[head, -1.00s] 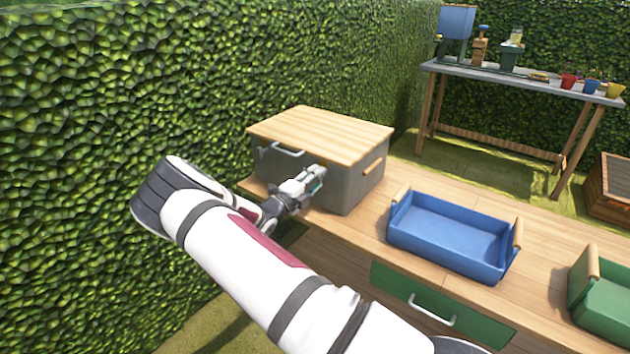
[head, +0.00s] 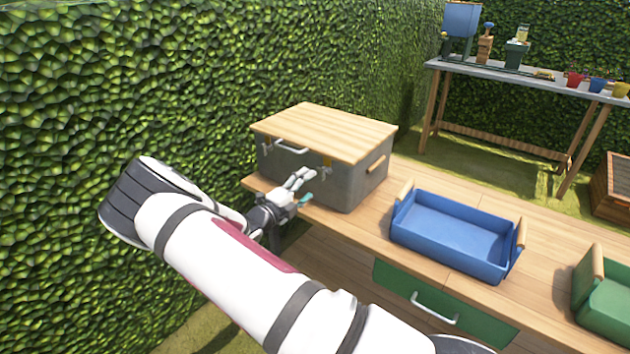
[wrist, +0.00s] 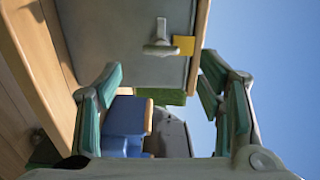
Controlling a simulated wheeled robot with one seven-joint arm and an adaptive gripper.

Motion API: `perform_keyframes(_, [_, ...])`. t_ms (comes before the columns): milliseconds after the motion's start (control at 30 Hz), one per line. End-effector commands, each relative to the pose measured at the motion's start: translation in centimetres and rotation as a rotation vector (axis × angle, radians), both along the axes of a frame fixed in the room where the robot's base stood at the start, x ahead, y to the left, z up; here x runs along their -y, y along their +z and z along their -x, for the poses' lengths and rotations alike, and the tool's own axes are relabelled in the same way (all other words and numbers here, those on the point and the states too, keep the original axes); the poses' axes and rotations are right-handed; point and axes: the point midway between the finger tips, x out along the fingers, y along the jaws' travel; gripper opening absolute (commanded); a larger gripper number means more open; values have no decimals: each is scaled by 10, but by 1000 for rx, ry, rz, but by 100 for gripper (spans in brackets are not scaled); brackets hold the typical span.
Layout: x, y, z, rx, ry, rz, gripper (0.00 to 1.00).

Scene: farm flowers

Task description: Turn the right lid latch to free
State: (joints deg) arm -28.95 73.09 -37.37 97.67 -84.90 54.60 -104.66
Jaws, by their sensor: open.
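The grey box (head: 352,187) with a wooden lid (head: 325,131) stands on the bench's far end. The right lid latch (head: 327,168) is a small metal piece on its front under the lid. In the wrist view the latch (wrist: 161,46) is a silver handle with a crosspiece, beside a yellow plate (wrist: 184,45) near the lid edge. My gripper (head: 309,187) is open and empty, in front of the box and apart from the latch. In the wrist view its teal-padded fingers (wrist: 162,75) stand wide apart, with the latch beyond the gap.
The left latch (head: 267,143) and a lid handle (head: 291,148) are also on the box front. A blue tray (head: 455,238) and a green tray (head: 606,297) stand on the wooden bench (head: 370,228) to the right. A hedge (head: 130,90) closes off the left side.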

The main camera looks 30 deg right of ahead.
Motion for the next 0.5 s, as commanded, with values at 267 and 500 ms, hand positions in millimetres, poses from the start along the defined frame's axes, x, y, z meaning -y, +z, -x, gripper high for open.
perform_keyframes(267, [-43, 0, 16, 0, 1, -1, 62])
perform_keyframes(500, [-54, 0, 20, 0, 0, -1, 62])
